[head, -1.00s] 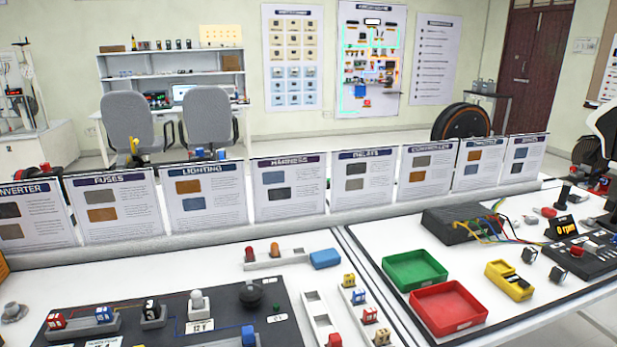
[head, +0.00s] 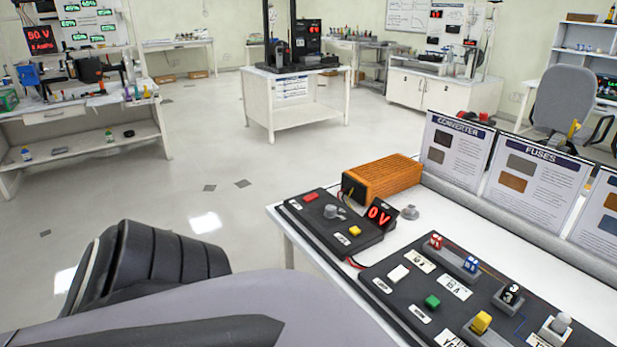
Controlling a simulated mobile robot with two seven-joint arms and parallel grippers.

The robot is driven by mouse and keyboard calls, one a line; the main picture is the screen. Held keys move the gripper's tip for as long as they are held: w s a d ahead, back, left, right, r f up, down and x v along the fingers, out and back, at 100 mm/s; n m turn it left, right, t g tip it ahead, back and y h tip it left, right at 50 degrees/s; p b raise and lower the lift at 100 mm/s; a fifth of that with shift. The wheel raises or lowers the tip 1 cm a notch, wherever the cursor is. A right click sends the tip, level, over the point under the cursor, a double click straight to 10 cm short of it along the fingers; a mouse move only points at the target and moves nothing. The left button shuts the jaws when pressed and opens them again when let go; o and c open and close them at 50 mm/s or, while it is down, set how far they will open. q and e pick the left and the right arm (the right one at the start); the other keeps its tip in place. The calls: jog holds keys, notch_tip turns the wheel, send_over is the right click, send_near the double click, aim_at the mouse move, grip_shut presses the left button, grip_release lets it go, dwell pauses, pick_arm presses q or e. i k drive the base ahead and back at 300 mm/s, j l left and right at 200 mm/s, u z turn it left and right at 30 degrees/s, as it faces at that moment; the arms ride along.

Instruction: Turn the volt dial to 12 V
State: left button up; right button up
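A grey knob (head: 333,211), which looks like the volt dial, sits on a black control box (head: 370,243) at the near left end of the white bench. Its pointer direction is too small to read. A red display (head: 379,215) beside it reads 0 V. A red switch (head: 311,196) and a yellow button (head: 354,231) are on the same box. Neither of my grippers shows in the head view.
An orange finned converter (head: 388,178) stands behind the control box. A black panel (head: 440,290) with fuses and coloured buttons lies to the right. Upright cards (head: 536,178) line the bench's back. Open floor lies left.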

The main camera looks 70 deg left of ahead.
aim_at(330, 213)
jog(key=u, duration=1.95)
jog(key=i+j+z, duration=0.1)
jog(key=z, duration=0.35)
jog(key=j+z, duration=0.15)
jog(key=z, duration=0.3)
jog(key=i+j+z, duration=0.1)
jog(key=j+z, duration=0.4)
jog(key=j, duration=0.25)
jog(key=j+z, duration=0.15)
jog(key=j, duration=0.65)
